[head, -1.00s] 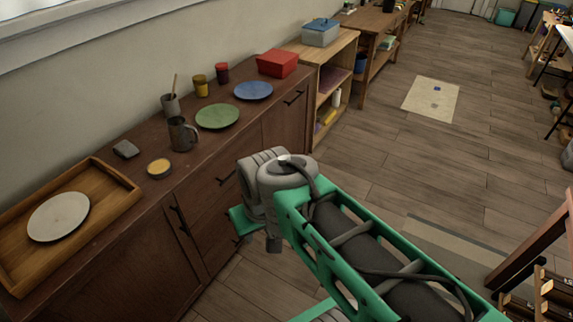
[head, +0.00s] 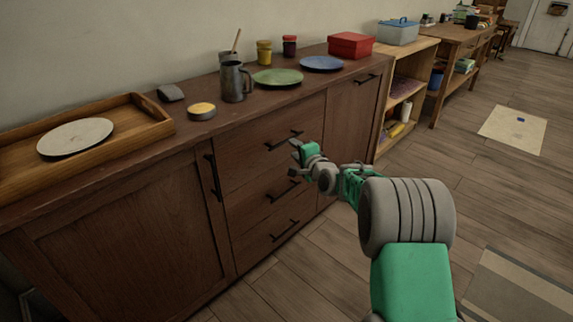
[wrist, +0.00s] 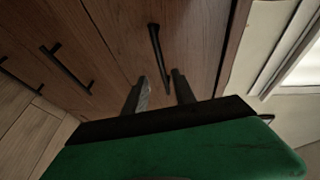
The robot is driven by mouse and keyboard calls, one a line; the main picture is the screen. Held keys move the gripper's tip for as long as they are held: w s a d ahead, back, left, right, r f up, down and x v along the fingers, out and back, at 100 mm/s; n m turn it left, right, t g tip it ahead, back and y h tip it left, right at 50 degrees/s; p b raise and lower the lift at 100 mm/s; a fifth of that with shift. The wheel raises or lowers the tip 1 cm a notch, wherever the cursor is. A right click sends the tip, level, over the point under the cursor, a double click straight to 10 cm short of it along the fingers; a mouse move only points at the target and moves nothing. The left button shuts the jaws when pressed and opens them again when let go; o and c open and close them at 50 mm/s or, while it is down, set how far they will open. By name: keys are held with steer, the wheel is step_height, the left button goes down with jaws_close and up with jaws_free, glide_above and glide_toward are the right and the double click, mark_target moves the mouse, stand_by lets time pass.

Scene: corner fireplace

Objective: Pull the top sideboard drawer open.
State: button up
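The sideboard (head: 120,235) has a stack of drawers in its middle. The top drawer (head: 250,150) looks shut, its front flush with the sideboard. Its dark bar handle (head: 283,141) also shows in the wrist view (wrist: 157,52). My gripper (head: 293,146) is close in front of this handle, near its right part. In the wrist view my two dark fingers (wrist: 159,76) are apart, with one end of the handle showing between their tips. I cannot tell whether they touch it or how deep it lies between them.
The middle handle (head: 283,191) and bottom handle (head: 285,231) lie below. On top are a tray (head: 150,128), a metal mug (head: 235,85), a green plate (head: 278,77), a blue plate (head: 321,63) and a red box (head: 351,45). The floor (head: 300,280) in front is clear.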

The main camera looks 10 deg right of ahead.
steer(key=b+x, duration=0.2)
steer(key=x, duration=0.5)
steer(key=shift+w, duration=0.5)
steer(key=shift+c, duration=0.5)
jaws_close()
stand_by(0.3)
